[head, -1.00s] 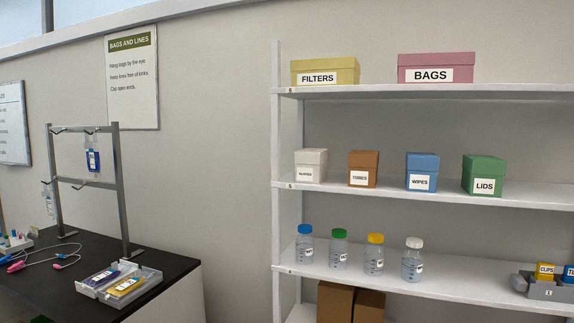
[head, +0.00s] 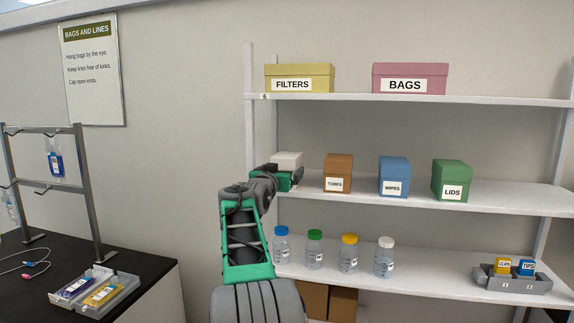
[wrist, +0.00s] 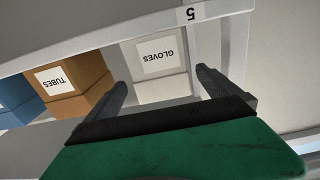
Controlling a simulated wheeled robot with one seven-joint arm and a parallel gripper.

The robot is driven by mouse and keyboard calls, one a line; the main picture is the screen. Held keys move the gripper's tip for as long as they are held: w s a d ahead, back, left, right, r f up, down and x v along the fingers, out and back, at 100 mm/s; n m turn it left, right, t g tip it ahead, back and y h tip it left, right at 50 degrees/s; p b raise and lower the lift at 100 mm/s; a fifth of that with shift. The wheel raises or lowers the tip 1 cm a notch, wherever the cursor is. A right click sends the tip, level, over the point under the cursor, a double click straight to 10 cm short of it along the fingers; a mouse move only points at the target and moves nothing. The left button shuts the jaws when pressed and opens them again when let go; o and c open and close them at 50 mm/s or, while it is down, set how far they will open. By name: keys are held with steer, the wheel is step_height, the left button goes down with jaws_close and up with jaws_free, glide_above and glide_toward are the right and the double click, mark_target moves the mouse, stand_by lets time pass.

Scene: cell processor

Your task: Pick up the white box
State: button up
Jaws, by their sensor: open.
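The white box (head: 287,158) stands at the left end of the middle shelf. In the head view my gripper hides most of it, so only its upper part shows. In the wrist view the white box (wrist: 160,62) appears upside down with its GLOVES label facing me. My gripper (head: 287,178) is in front of the box at shelf height. In the wrist view my gripper (wrist: 160,84) is open, one finger on each side of the box's outline. I cannot tell whether the fingers reach past its front face. No contact shows.
A brown TUBES box (head: 338,174) stands close to the right, then a blue WIPES box (head: 394,176) and a green LIDS box (head: 452,180). The shelf (head: 400,202) edge and left post are near my gripper. Capped bottles (head: 315,252) stand on the shelf below.

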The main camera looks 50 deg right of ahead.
steer(key=p+x, duration=0.3)
steer(key=x, duration=0.2)
steer(key=shift+w+d+p, duration=0.15)
steer(key=shift+d+p, duration=0.15)
steer(key=shift+p, duration=0.1)
steer(key=shift+w+d+f, duration=0.15)
steer(key=shift+d+f, duration=0.1)
steer(key=shift+d, duration=0.05)
steer(key=shift+a, duration=0.1)
steer(key=shift+c, duration=0.3)
steer(key=c, duration=1.5)
steer(key=shift+o, duration=0.2)
steer(key=shift+r, duration=0.15)
